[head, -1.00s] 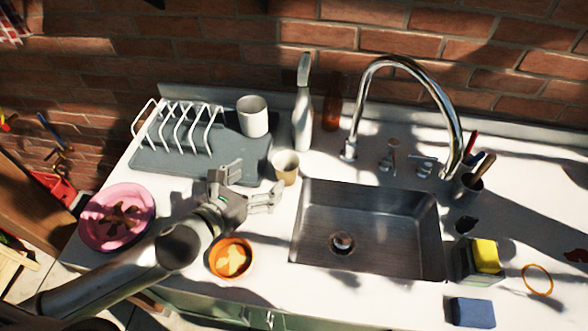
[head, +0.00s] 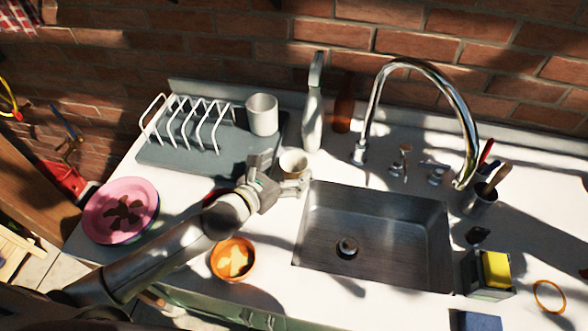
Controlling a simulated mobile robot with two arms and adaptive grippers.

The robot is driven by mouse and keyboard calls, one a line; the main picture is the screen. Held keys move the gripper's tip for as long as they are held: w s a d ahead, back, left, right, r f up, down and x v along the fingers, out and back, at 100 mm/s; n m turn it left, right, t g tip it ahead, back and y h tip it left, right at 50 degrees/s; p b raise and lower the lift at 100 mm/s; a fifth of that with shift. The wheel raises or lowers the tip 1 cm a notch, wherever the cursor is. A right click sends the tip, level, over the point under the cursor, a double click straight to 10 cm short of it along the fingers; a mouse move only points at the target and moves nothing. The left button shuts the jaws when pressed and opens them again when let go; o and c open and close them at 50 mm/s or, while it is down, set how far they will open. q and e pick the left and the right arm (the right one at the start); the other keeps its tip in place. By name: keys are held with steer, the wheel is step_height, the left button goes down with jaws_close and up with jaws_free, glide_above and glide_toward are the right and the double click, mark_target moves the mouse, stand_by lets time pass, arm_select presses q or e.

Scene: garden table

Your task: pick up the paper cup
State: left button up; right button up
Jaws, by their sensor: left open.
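The paper cup (head: 293,161), small and beige with a pale inside, stands upright on the white counter near the sink's back left corner. My left gripper (head: 283,176) is open at the cup. One finger is to the cup's left and the other is in front of its lower right side, hiding part of its lower body. I cannot tell whether either finger touches it. My right gripper is not in view.
A white bottle (head: 312,118) and a white mug (head: 262,114) stand behind the cup. A dish rack (head: 190,122) is at the left. The sink (head: 375,228) lies right of the gripper. An orange bowl (head: 233,275) and pink plate (head: 112,208) are nearer.

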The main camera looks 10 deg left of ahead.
mark_target(301, 157)
arm_select(q)
steer(key=shift+p+x, duration=0.4)
steer(key=shift+x, duration=1.5)
steer(key=c, duration=0.8)
